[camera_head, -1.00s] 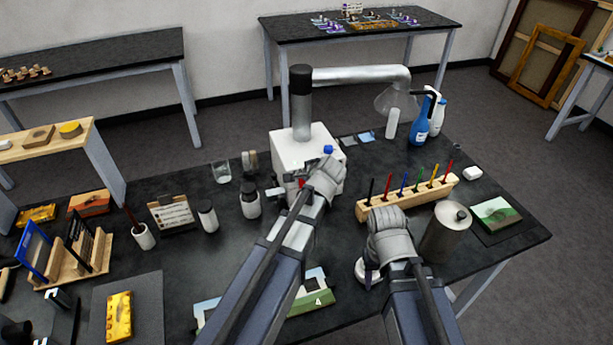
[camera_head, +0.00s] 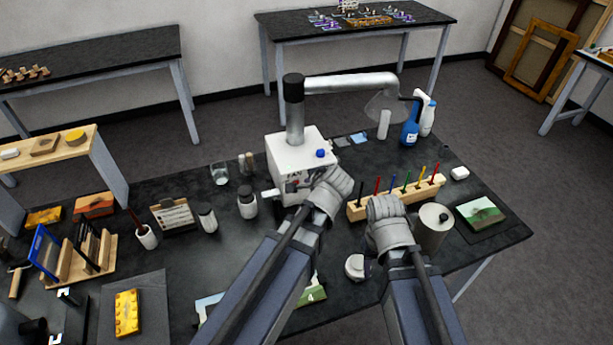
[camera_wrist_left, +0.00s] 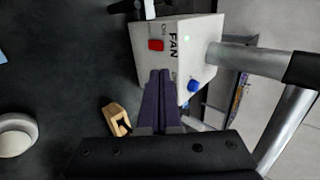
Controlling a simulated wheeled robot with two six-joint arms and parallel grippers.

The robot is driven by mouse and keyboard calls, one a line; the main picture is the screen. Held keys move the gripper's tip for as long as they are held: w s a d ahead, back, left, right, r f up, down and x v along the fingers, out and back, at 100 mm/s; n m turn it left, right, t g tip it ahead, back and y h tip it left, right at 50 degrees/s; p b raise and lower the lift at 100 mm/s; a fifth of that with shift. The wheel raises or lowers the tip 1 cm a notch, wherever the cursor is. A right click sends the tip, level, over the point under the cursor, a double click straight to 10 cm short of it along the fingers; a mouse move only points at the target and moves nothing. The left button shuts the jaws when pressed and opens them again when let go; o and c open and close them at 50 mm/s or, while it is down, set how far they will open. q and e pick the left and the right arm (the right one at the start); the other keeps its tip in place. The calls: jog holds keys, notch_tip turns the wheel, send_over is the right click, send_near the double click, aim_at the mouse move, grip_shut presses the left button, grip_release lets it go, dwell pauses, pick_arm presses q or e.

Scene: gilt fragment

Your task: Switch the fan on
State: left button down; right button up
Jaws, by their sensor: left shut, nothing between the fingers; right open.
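The white fan box (camera_head: 295,152) stands on the black bench; its front face is partly behind my left gripper (camera_head: 331,190). In the left wrist view, the box (camera_wrist_left: 190,60) has a FAN label, a red switch (camera_wrist_left: 156,45), a blue knob (camera_wrist_left: 194,86) and a small pale green dot. My left gripper's dark fingers (camera_wrist_left: 161,98) are together and empty, in front of the box's face, beside the red switch rather than over it. Whether they touch the box I cannot tell. My right gripper (camera_head: 388,215) is open over the bench's right part; its fingers are mostly hidden.
A metal duct (camera_head: 350,83) rises from the box to a clear hood. A wooden rack (camera_head: 361,209) of coloured tools and a grey can (camera_head: 432,226) stand close to my right gripper. Bottles (camera_head: 247,204) stand left of the box. A white round object (camera_head: 355,267) lies in front.

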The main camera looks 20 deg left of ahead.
pick_arm(q)
jog(key=shift+p+v, duration=0.55)
jog(key=shift+v, duration=0.45)
pick_arm(e)
jog(key=shift+r, duration=0.9)
pick_arm(q)
jog(key=shift+w+a+r, duration=0.1)
jog(key=shift+r, duration=0.05)
jog(key=s+d+f+n+g+h+b, duration=0.2)
jog(key=s+d+f+n+g, duration=0.1)
jog(key=s, duration=0.6)
jog(key=s+d+f+n+g+h+b, duration=0.2)
jog(key=s+d+f+n+g, duration=0.2)
jog(key=s+f, duration=0.4)
jog(key=shift+s+d+g, duration=0.35)
jog(key=shift+d+g, duration=0.15)
jog(key=shift+d, duration=0.7)
pick_arm(e)
notch_tip(320, 180, down, 4)
jog(key=shift+f, duration=0.2)
